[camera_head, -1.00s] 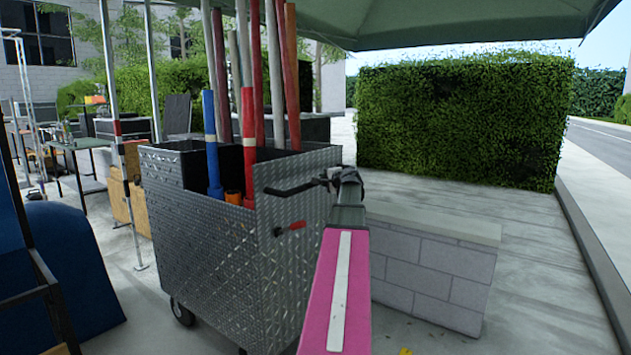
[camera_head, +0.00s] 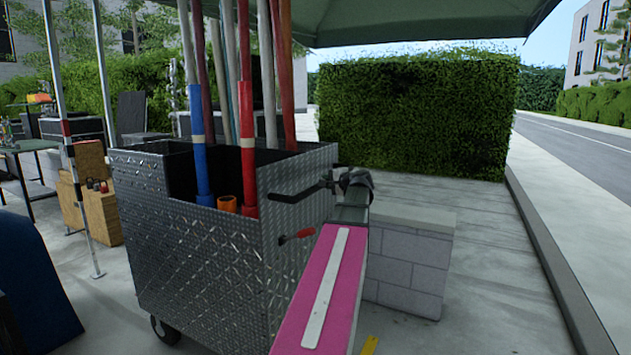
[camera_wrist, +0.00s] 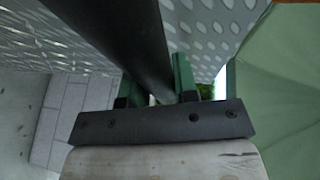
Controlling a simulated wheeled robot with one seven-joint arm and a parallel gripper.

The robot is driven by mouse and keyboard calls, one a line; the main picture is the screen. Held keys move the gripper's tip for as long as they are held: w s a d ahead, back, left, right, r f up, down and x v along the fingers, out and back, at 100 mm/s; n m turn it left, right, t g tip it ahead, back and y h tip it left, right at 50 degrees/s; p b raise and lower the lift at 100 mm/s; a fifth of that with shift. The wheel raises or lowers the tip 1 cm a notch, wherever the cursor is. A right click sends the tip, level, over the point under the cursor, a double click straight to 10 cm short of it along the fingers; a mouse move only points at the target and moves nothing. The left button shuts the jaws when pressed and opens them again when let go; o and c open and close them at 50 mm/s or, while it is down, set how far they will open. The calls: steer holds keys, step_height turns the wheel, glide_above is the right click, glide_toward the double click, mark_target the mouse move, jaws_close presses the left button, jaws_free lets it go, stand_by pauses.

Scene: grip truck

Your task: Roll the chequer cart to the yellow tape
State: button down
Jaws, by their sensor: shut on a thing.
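The chequer cart (camera_head: 215,265) is a bin of silvery diamond plate on wheels, left of centre in the head view, loaded with upright poles and tubes. A black handle bar (camera_head: 295,195) sticks out from its upper right side. My gripper (camera_head: 353,182) is at the right end of that bar. In the wrist view, the green fingers of my gripper (camera_wrist: 160,85) are shut on the dark bar, with the plate (camera_wrist: 215,25) close behind. A small piece of yellow tape (camera_head: 370,345) shows on the floor at the bottom edge, right of my arm; the rest of it is out of frame.
A low grey block wall (camera_head: 412,265) stands right behind my arm. A hedge (camera_head: 415,115) is farther back. Bare paving (camera_head: 490,290) lies to the right, up to a kerb. A blue rounded object (camera_head: 35,265) and wooden boxes (camera_head: 95,205) are at left.

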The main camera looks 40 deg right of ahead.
steer(key=s+d, duration=0.4)
steer(key=s, duration=0.6)
steer(key=s+d, duration=0.4)
steer(key=s, duration=0.7)
steer(key=shift+s+d, duration=0.2)
steer(key=shift+d, duration=0.1)
steer(key=shift+f, duration=0.1)
steer(key=c, duration=0.9)
jaws_free()
steer(key=shift+s, duration=0.1)
steer(key=s, duration=0.3)
steer(key=s+r, duration=0.1)
steer(key=s, duration=0.3)
steer(key=s+r, duration=0.1)
steer(key=s, duration=0.2)
steer(key=shift+s, duration=0.25)
